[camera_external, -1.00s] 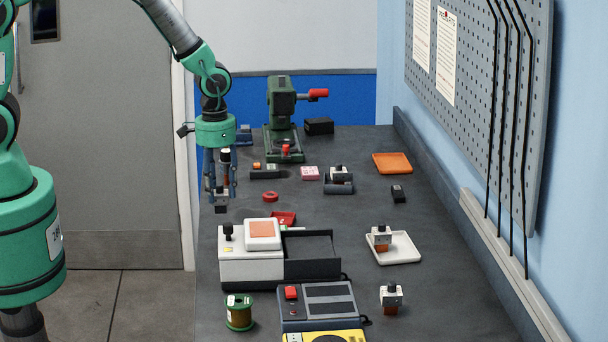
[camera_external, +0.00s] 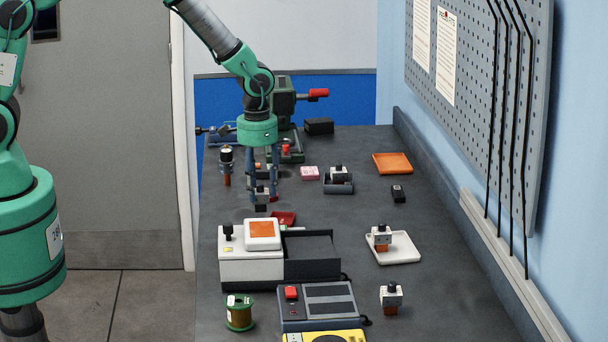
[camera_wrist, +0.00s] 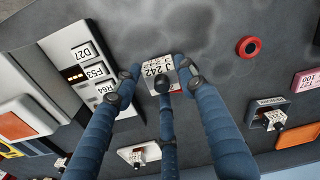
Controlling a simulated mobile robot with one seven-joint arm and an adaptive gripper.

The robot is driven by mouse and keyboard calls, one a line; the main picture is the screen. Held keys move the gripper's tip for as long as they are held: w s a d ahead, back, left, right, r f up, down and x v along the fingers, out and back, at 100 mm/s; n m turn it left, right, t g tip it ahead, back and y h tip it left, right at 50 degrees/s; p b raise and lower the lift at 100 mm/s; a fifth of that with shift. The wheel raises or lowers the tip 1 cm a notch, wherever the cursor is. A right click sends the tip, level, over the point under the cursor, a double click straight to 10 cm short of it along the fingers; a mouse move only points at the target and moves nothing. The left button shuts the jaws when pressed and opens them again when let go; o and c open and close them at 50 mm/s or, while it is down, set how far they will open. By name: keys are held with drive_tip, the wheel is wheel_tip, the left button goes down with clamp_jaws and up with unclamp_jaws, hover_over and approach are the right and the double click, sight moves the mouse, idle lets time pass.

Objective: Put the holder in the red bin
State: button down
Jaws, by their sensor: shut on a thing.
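My gripper (camera_external: 262,193) is shut on a holder and hangs above the bench, behind the white machine. In the wrist view the holder (camera_wrist: 156,68) is a small pale block with a printed label and a dark knob, between the fingertips (camera_wrist: 158,82).
The white machine (camera_external: 250,267) with its dark tray stands in front of my gripper. Similar holders stand on a white dish (camera_external: 405,250), in a grey cradle (camera_external: 338,185) and on the bench (camera_external: 391,297). An orange tray (camera_external: 392,163) is farther right.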

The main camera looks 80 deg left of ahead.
drive_tip(key=w, duration=0.3)
drive_tip(key=w+a, duration=0.1)
drive_tip(key=w, duration=0.1)
drive_tip(key=shift+w+a+f, duration=0.1)
drive_tip(key=shift+w+f, duration=0.1)
drive_tip(key=shift+f, duration=0.05)
drive_tip(key=shift+f, duration=1.7)
drive_tip(key=shift+f, duration=0.2)
drive_tip(key=c, duration=1)
unclamp_jaws()
drive_tip(key=shift+c, duration=0.2)
drive_tip(key=shift+r, duration=0.1)
wheel_tip(320, 180, up, 12)
drive_tip(key=shift+s, duration=0.15)
